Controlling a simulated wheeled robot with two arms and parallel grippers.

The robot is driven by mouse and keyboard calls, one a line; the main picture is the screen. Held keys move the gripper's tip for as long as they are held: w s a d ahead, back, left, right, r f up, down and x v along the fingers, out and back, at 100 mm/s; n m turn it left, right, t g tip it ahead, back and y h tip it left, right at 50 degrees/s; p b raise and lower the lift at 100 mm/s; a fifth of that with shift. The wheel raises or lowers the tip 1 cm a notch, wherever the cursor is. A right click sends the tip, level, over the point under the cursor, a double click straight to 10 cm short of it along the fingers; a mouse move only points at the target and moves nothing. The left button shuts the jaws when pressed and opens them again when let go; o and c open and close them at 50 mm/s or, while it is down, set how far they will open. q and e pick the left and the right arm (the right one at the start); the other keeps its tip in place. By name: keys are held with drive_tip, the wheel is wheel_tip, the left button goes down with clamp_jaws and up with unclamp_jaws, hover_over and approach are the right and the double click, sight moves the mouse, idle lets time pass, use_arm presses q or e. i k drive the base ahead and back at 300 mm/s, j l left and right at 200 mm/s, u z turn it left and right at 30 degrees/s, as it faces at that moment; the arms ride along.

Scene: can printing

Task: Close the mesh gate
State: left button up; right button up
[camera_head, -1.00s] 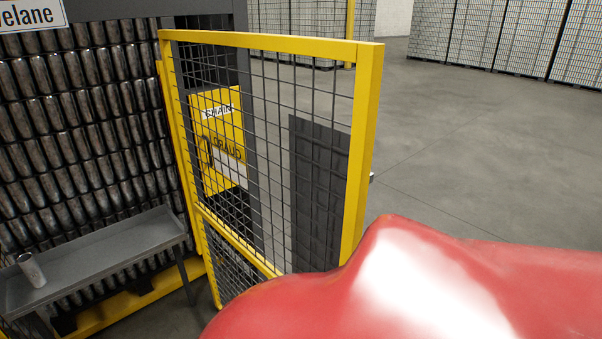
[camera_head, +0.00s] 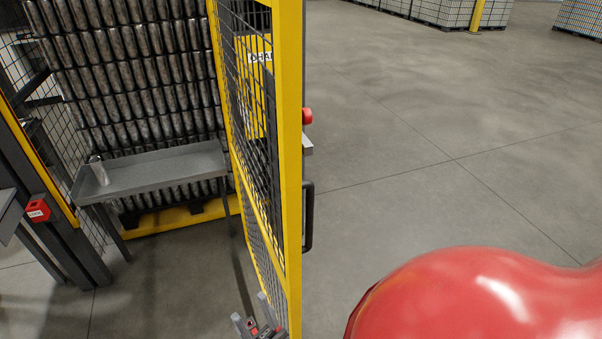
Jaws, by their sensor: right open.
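The mesh gate (camera_head: 289,160) has a yellow frame with dark wire mesh. It stands open, seen nearly edge-on in the middle of the head view. A black handle (camera_head: 308,216) is on the right side of its near upright, below a grey latch piece (camera_head: 307,145) and a red knob (camera_head: 307,115). My right gripper (camera_head: 250,310) shows at the bottom edge, on the left side of the gate's near upright. Its jaws are open with nothing visible between them. I cannot tell whether it touches the mesh. My left gripper is out of view.
Left of the gate is an opening with a grey post bearing a red box (camera_head: 37,210). Inside, a grey bench (camera_head: 155,172) carries a metal can (camera_head: 98,170) before stacked cans (camera_head: 150,80). Bare floor (camera_head: 430,150) lies right; my red arm covers the lower right.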

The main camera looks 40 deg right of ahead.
sight(281, 88)
drive_tip(key=l+z, duration=0.15)
drive_tip(key=l, duration=0.75)
drive_tip(key=i+l+z, duration=0.1)
drive_tip(key=l, duration=0.75)
